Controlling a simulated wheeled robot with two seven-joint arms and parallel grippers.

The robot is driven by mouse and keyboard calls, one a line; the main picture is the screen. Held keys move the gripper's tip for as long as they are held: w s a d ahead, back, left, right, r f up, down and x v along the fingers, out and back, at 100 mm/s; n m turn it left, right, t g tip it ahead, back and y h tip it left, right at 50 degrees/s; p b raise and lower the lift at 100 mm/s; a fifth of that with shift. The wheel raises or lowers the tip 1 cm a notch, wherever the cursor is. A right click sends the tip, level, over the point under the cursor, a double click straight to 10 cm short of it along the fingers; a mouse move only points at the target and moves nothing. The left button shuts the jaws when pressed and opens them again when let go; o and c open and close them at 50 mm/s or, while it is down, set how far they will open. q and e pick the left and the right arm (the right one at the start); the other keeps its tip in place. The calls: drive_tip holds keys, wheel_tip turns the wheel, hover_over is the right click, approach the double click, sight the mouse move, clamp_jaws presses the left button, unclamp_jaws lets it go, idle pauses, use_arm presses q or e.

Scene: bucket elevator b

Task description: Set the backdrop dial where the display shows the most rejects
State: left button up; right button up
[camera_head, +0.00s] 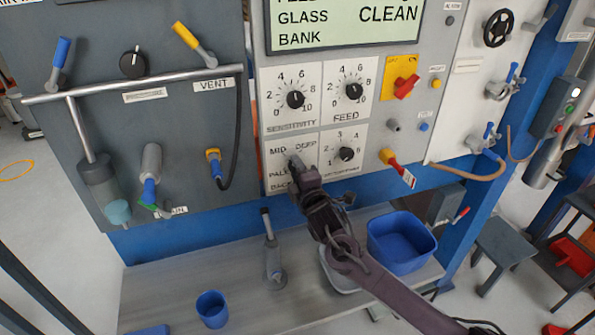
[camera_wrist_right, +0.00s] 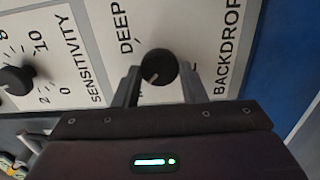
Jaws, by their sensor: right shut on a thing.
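The backdrop dial (camera_wrist_right: 158,66) is a round black knob with a white pointer mark, on a white plate lettered DEEP and BACKDROP in the right wrist view. My right gripper (camera_wrist_right: 161,82) is shut on this dial, one finger on each side. The pointer mark points toward the lower left there; the lettering below it is mostly hidden by the fingers. My left gripper is not in view.
The sensitivity dial (camera_head: 295,99) and feed dial (camera_head: 354,91) sit above; another small dial (camera_head: 346,154) is close on the right. A red switch (camera_head: 404,86) and red-handled valve (camera_head: 397,166) are farther right. A blue bin (camera_head: 400,228) stands on the bench below.

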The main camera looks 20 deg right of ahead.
drive_tip(key=o, duration=1)
drive_tip(key=shift+c, duration=0.2)
drive_tip(key=s+b, duration=0.2)
drive_tip(key=s, duration=0.6)
drive_tip(key=shift+w+d, duration=0.1)
